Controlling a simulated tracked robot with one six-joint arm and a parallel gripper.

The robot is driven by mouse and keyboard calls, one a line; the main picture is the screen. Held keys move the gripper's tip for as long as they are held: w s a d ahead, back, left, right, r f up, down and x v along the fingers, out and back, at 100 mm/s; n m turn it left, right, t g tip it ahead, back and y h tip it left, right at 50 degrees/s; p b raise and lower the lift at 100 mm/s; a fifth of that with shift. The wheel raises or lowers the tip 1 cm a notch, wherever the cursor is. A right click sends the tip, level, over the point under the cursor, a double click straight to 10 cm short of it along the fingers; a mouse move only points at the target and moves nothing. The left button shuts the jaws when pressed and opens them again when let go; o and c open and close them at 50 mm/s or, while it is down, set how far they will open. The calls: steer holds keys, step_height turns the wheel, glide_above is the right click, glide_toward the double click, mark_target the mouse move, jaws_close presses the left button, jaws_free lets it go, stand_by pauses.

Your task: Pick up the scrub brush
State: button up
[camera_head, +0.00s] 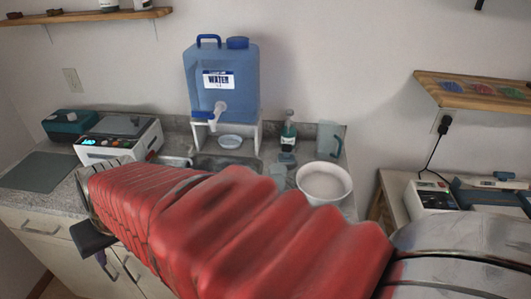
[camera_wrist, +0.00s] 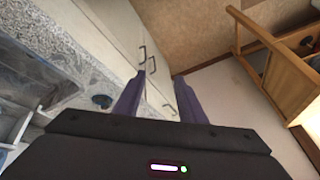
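A small blue-grey object (camera_head: 288,158), which looks like the scrub brush, lies on the counter beside the sink, in front of the soap bottle. A small dark blue item (camera_wrist: 102,101) shows on the counter in the wrist view; I cannot tell whether it is the same thing. My gripper (camera_wrist: 160,82) is open and empty, its two purple-grey fingers apart over the cabinet fronts. In the head view its dark end (camera_head: 95,240) is at the left, in front of the counter and apart from the brush. My red-sleeved arm hides much of the counter's front.
A blue water jug (camera_head: 222,85) stands on a white stand behind the sink (camera_head: 225,162). A soap bottle (camera_head: 288,130), clear pitcher (camera_head: 329,140) and white bowl (camera_head: 324,182) crowd the brush. A white device (camera_head: 118,138) stands left. A wooden frame (camera_wrist: 275,60) stands right in the wrist view.

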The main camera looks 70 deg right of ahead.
steer(key=w+d+f+m+h, duration=0.1)
steer(key=w+d+m, duration=0.1)
steer(key=d, duration=0.6)
steer(key=w+d+f+m+t+h, duration=0.1)
steer(key=w+d+m+h, duration=0.1)
steer(key=d, duration=0.5)
steer(key=w+d+f+m+t+h, duration=0.1)
steer(key=w+d+m, duration=0.3)
steer(key=d, duration=0.4)
steer(key=shift+w+d+f, duration=0.25)
steer(key=shift+d+f, duration=0.05)
steer(key=shift+f, duration=0.15)
steer(key=s+d+f+m+h, duration=0.1)
steer(key=s+d+m+h, duration=0.15)
steer(key=d, duration=0.75)
steer(key=m+g+h, duration=0.6)
steer(key=m+g, duration=0.2)
steer(key=g, duration=0.5)
glide_toward(284, 148)
steer(key=shift+s+d+f+y, duration=0.1)
steer(key=shift+s+d+y, duration=0.15)
steer(key=shift+d, duration=0.55)
steer(key=shift+d, duration=0.1)
steer(key=x, duration=0.8)
steer(key=shift+s+d+f, duration=0.1)
steer(key=shift+s+d, duration=0.05)
steer(key=shift+s, duration=0.1)
